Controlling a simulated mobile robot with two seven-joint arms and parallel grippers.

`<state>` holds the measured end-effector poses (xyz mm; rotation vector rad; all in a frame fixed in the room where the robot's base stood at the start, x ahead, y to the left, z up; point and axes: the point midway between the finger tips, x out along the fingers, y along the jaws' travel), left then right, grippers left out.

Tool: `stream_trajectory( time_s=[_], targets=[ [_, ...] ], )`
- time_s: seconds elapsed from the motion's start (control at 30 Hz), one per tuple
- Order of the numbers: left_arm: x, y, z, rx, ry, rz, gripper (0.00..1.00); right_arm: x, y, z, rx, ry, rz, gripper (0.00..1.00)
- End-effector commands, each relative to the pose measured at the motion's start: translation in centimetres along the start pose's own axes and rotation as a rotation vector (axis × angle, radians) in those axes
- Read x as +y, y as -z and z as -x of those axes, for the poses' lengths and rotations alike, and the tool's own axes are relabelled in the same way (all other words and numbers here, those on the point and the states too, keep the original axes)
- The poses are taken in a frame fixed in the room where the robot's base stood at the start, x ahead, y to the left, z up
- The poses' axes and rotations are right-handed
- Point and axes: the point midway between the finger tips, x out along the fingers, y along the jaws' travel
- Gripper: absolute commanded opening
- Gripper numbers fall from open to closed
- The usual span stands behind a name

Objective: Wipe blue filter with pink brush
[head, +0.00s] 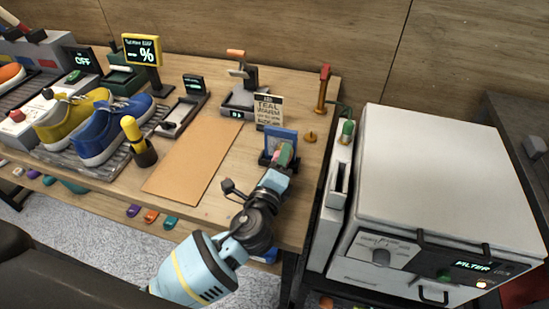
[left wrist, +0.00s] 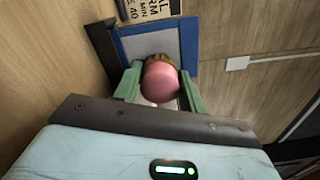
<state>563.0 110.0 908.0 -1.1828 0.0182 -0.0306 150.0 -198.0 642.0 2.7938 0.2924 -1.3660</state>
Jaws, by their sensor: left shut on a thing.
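The blue filter (head: 280,133) stands upright near the right side of the table. In the left wrist view it shows as a blue frame (left wrist: 189,45) around a pale grey panel. My left gripper (head: 283,158) is in front of the filter, shut on the pink brush. In the left wrist view the brush's round pink end (left wrist: 160,82) sits between my green fingers (left wrist: 158,92), with brown bristles beyond it toward the panel. I cannot tell whether the bristles touch the panel. The brush hides the panel's lower middle. My right gripper is not in view.
A tan mat (head: 195,160) lies to the left, with a yellow-topped tool (head: 137,145) and blue and yellow sneakers (head: 98,130) beyond. A white cabinet labelled FILTER (head: 440,180) stands right of the table.

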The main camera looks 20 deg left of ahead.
Motion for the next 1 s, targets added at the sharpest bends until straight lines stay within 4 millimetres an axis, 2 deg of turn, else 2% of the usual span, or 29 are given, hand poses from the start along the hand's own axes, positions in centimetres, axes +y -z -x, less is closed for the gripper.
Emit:
stream_trajectory(
  time_s=[0.2, 0.37, 0.73, 1.0],
  targets=[
    [-0.7, 1.6, -0.1, 0.0, 0.0, 0.002, 0.23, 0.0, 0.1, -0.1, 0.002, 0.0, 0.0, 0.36],
    [-0.8, 1.9, -0.2, 0.0, 0.001, 0.001, 0.23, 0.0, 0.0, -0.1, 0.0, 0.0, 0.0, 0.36],
    [-0.7, 1.7, -0.1, -0.001, 0.0, 0.0, 0.23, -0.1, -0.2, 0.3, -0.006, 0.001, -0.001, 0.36],
    [-0.2, -0.1, -0.3, -0.003, 0.001, -0.002, 0.23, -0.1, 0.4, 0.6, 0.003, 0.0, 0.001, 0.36]
  ],
)
